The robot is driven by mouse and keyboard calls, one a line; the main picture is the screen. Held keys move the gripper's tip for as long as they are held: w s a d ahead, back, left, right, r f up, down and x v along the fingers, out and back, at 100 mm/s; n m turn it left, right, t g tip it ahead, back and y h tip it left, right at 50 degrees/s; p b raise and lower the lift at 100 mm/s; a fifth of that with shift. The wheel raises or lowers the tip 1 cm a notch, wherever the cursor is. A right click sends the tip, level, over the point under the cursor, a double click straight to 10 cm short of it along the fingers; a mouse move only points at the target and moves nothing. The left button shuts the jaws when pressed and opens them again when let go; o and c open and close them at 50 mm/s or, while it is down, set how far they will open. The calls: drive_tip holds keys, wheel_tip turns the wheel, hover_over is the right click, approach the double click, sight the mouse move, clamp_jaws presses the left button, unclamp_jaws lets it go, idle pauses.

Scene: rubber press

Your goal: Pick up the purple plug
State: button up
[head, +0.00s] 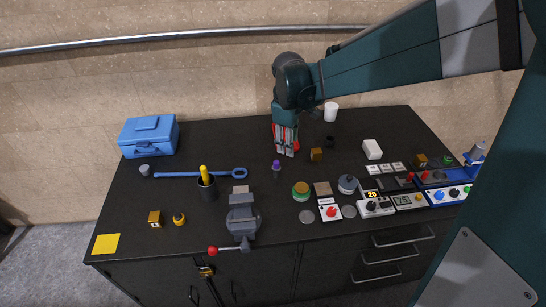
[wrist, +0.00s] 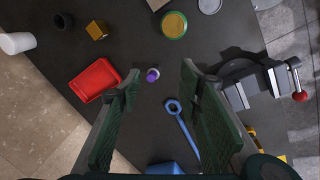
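The purple plug (head: 276,165) stands upright on the dark worktop in the head view, with a purple top and a darker lower part. In the wrist view the plug (wrist: 152,75) shows from above, between the two fingers in the picture and a little beyond their tips. My gripper (head: 285,150) hangs above the worktop, just behind and to the right of the plug. In the wrist view my gripper (wrist: 159,75) is open, with its green fingers wide apart and nothing between them. The gripper appears apart from the plug.
A red tray (wrist: 95,80) lies left of the plug in the wrist view; my gripper partly covers it in the head view. A blue wrench (head: 199,174) lies to the left. A vise (head: 243,218) and a green-rimmed round container (head: 301,191) stand nearer the front.

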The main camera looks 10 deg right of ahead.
sight(276, 162)
drive_tip(key=w+a+f+n, duration=0.1)
drive_tip(key=w+f, duration=0.2)
drive_tip(key=f, duration=0.1)
drive_tip(key=w+a+f+n+g, duration=0.1)
drive_tip(key=w+f, duration=0.2)
drive_tip(key=f, duration=0.1)
drive_tip(key=w+a+f+n+g, duration=0.1)
drive_tip(key=w+f+n, duration=0.1)
drive_tip(key=w+f, duration=0.1)
drive_tip(key=shift+a+f+h, duration=0.3)
drive_tip(key=shift+a+f, duration=0.1)
drive_tip(key=shift+f, duration=0.15)
drive_tip(key=shift+w+a+f, duration=0.15)
drive_tip(key=shift+f, duration=0.3)
drive_tip(key=shift+d+f, duration=0.2)
drive_tip(key=shift+f, duration=1.1)
drive_tip(key=shift+f, duration=0.15)
drive_tip(key=shift+d+f+p, duration=0.15)
drive_tip(key=shift+f+p, duration=0.05)
drive_tip(key=shift+f, duration=1)
drive_tip(key=shift+d+f+p, duration=0.15)
drive_tip(key=shift+f+p, duration=0.05)
drive_tip(key=shift+f, duration=1)
